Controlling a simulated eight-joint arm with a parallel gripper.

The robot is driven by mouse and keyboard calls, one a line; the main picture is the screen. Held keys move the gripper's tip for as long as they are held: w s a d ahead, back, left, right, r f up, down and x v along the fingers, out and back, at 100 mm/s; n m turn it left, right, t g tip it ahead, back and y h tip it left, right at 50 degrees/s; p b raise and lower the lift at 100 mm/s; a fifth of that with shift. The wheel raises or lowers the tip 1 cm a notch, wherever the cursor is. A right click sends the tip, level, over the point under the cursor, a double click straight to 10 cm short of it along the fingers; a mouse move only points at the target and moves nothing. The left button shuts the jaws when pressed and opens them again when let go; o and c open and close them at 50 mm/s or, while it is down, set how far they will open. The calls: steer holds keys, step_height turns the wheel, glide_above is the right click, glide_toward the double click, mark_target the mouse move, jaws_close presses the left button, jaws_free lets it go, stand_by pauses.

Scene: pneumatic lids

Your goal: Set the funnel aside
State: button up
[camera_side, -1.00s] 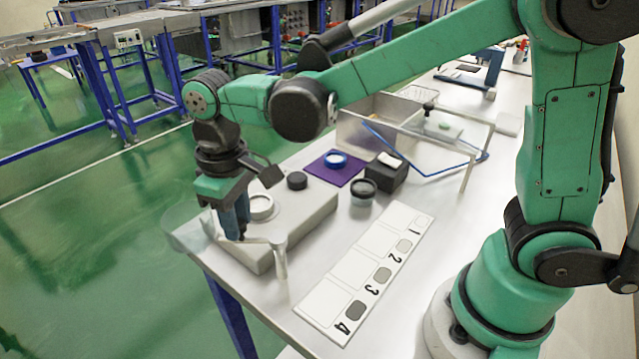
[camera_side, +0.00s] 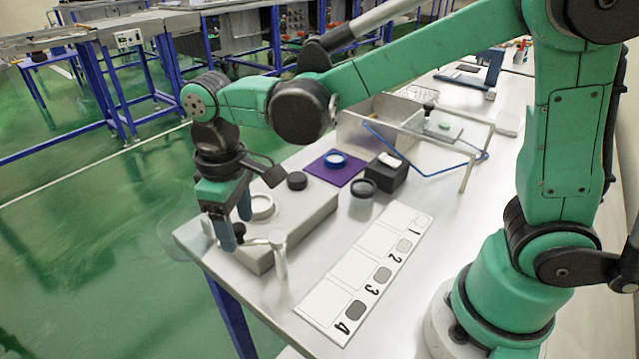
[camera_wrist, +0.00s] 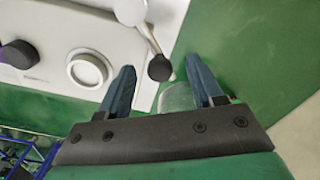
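The funnel (camera_side: 180,241) looks like a clear, see-through piece at the table's left corner in the side view. It also shows in the wrist view (camera_wrist: 178,97), between and behind my fingers, against the green floor. I cannot tell what it rests on. My gripper (camera_side: 236,228) points down beside the grey block; its fingers are apart with no object clamped between them. The wrist view also shows my gripper (camera_wrist: 160,64) open, with the black knob of a lever (camera_wrist: 160,68) in line with the gap.
The grey block (camera_side: 310,215) carries a white ring (camera_side: 261,206) and a black cap (camera_side: 297,181). The lever's white post (camera_side: 279,256) stands at its front. A numbered strip (camera_side: 350,268), a dark-rimmed jar (camera_side: 363,188), a black box (camera_side: 388,176) and a purple mat (camera_side: 314,169) lie rightward.

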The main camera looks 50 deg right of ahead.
mark_target(237, 226)
steer(key=shift+r, duration=0.1)
steer(key=shift+r, duration=2.7)
steer(key=s+d+f+m+t, duration=0.1)
steer(key=s+d+m+t, duration=0.1)
steer(key=d, duration=0.4)
steer(key=s+d+f+m+t, duration=0.1)
steer(key=s+d+m+t, duration=0.2)
steer(key=d+t, duration=0.2)
steer(key=shift+s+d, duration=0.2)
steer(key=shift+d, duration=0.35)
